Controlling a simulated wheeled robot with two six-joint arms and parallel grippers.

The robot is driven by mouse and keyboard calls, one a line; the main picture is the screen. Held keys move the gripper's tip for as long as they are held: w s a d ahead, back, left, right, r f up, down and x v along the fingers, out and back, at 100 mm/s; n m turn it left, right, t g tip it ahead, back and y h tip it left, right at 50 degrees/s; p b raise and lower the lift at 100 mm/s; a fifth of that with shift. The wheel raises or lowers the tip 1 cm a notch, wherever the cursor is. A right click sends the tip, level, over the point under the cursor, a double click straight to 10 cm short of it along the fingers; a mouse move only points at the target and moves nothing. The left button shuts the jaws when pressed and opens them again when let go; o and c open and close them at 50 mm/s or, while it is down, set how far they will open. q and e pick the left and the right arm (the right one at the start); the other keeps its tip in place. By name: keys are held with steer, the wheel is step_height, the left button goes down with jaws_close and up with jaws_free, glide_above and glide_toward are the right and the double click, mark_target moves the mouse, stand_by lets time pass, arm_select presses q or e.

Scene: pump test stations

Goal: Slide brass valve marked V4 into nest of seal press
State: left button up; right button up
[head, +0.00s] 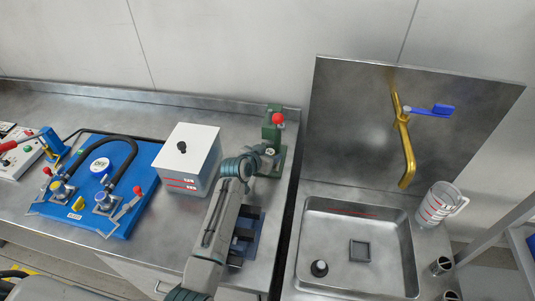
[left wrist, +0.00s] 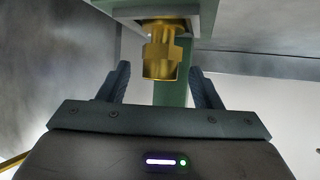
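The green seal press (head: 271,130), with a red ball knob, stands at the back of the counter, left of the sink. A brass valve (left wrist: 162,52) shows in the left wrist view against a pale square part of the green press frame; its V4 mark is not readable. My left gripper (left wrist: 160,84) is open, its two fingers apart on either side of the valve's near end, with gaps on both sides. In the head view my left gripper (head: 266,153) is at the front of the press and hides its nest. My right gripper is not in view.
A white-topped grey box (head: 187,155) stands left of my left arm. A blue pump board (head: 75,200) with hoses lies further left. A dark blue tray (head: 256,222) is partly behind my arm. The sink (head: 325,225) and brass tap (head: 405,145) are at right.

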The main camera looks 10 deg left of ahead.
arm_select(q)
steer(key=shift+r+p, duration=0.3)
steer(key=shift+p, duration=0.05)
step_height(320, 180, up, 4)
steer(key=p, duration=0.3)
steer(key=shift+f, duration=0.25)
steer(key=s+d+p, duration=0.3)
steer(key=s+p, duration=0.1)
steer(key=s, duration=1.1)
steer(key=shift+s+r+p, duration=0.3)
steer(key=shift+s+r, duration=0.1)
steer(key=shift+r, duration=0.05)
